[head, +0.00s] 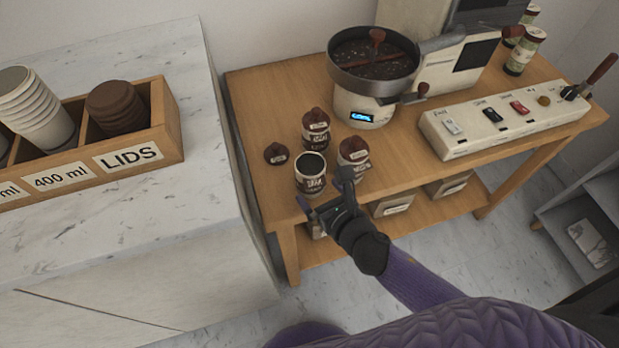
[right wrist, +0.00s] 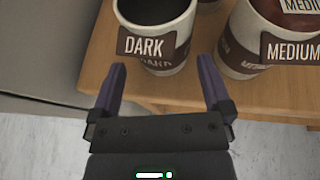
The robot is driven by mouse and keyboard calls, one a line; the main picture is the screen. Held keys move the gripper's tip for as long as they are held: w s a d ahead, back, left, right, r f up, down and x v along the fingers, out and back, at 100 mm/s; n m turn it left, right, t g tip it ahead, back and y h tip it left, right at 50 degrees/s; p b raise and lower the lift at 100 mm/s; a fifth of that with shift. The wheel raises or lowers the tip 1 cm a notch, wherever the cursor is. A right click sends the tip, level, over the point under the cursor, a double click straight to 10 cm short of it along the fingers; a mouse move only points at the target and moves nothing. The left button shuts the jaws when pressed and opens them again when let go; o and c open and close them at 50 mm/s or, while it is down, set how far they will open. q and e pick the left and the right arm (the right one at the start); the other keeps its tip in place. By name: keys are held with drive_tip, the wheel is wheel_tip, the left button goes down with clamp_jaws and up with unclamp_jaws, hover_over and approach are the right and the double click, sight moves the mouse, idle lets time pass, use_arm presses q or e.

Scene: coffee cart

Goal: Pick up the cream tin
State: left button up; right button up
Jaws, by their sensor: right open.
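A cream tin with a dark band and a DARK label (head: 311,176) stands open and upright at the front left of the wooden cart; its dark inside shows. It also shows in the right wrist view (right wrist: 154,36). My right gripper (head: 326,190) is open and empty at the cart's front edge, just in front of this tin; its fingers point toward the tin, apparently apart from it. A similar tin marked MEDIUM (right wrist: 255,42), with a dark red lid, stands to its right. A third lidded tin (head: 315,128) stands behind. My left gripper is not in view.
A loose dark lid (head: 276,154) lies left of the tins. A grinder with a round hopper (head: 368,100) stands behind them, and a white switch panel (head: 500,125) to the right. A marble counter (head: 215,190) with a cup-and-lid box (head: 172,125) is at left.

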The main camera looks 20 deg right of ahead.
sight(317, 189)
drive_tip(key=b+x, duration=0.2)
drive_tip(key=x, duration=0.3)
drive_tip(key=shift+s+d+f, duration=0.1)
drive_tip(key=shift+d+f, duration=0.05)
drive_tip(key=shift+w, duration=0.25)
drive_tip(key=c, duration=1.2)
drive_tip(key=shift+c, duration=0.6)
